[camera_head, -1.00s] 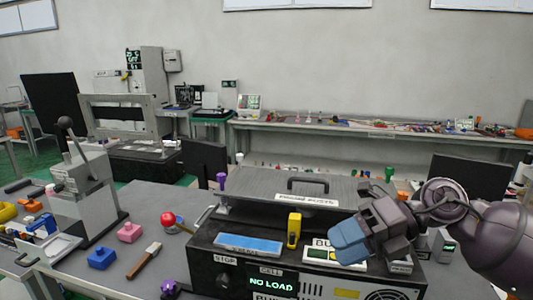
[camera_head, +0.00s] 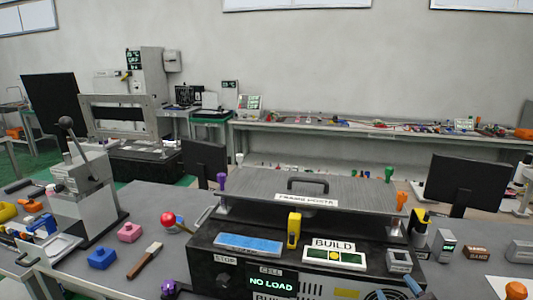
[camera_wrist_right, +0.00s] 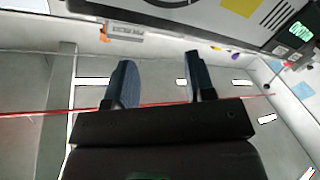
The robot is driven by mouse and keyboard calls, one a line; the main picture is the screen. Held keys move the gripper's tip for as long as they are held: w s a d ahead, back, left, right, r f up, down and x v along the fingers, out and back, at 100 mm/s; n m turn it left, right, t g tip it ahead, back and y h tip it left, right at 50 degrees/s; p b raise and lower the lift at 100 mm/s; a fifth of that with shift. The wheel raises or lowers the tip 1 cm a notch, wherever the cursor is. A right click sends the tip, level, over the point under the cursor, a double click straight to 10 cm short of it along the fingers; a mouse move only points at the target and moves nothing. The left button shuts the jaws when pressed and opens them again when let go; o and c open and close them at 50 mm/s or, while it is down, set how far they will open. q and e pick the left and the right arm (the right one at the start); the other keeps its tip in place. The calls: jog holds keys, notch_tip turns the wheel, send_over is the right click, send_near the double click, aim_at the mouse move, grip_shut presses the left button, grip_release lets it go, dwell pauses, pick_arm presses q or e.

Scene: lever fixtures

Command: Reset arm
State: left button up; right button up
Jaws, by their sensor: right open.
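My right gripper (camera_head: 397,290) shows in the head view only as two blue fingertips at the bottom edge, in front of the dark machine (camera_head: 222,262) with the "NO LOAD" display. In the right wrist view my right gripper (camera_wrist_right: 160,75) is open, its two blue-grey fingers apart with nothing between them. Below and beyond them lies the pale floor, and the machine's edge is at the top. The rest of my right arm is out of the head view. My left gripper is not in view.
A lever press (camera_head: 88,190) stands at the left of the bench. A red-knobbed lever (camera_head: 168,218) is left of the machine. A yellow block (camera_head: 293,230), a blue pad (camera_head: 248,244) and a BUILD box (camera_head: 335,255) sit on the machine. A monitor (camera_head: 466,182) stands at the right.

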jog(key=s+d+f+m+g+h, duration=0.1)
jog(key=s+d+f+m+g, duration=0.15)
jog(key=s+f+g, duration=0.75)
jog(key=s+d+f+m+g+h, duration=0.1)
jog(key=s+f+m+g, duration=0.3)
jog(key=s+f, duration=0.7)
jog(key=w+f+t, duration=0.4)
jog(key=f+t, duration=0.3)
jog(key=shift+w+t+y, duration=0.3)
jog(key=shift+t+y, duration=0.1)
jog(key=shift+a+n, duration=0.1)
jog(key=shift+n, duration=0.15)
dwell(0.6)
dwell(0.8)
jog(key=shift+w, duration=0.1)
